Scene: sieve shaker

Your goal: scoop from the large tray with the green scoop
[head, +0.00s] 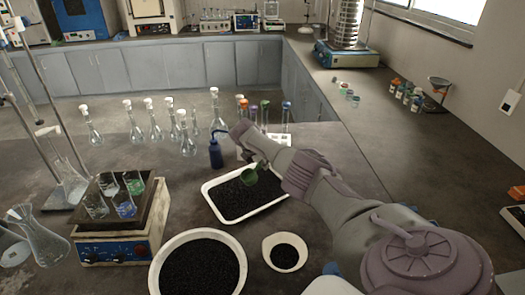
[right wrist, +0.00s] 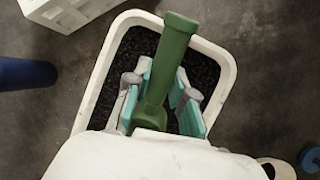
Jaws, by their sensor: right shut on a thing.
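The large white tray (head: 222,215) holds black granules and lies on the dark bench in the middle of the head view. In the right wrist view the tray (right wrist: 89,95) lies below the gripper. My right gripper (head: 256,163) is above the tray, and in the right wrist view its fingers (right wrist: 165,97) are shut on the green scoop (right wrist: 178,45). In the head view the scoop (head: 249,177) hangs over the granules; I cannot tell whether it touches them or holds any. My left gripper is not in view.
A round white bowl (head: 160,258) and a small bowl (head: 269,242), both with black granules, stand in front of the tray. A blue bottle (head: 216,153) and several flasks stand behind it. A hotplate device (head: 120,250) with beakers stands left.

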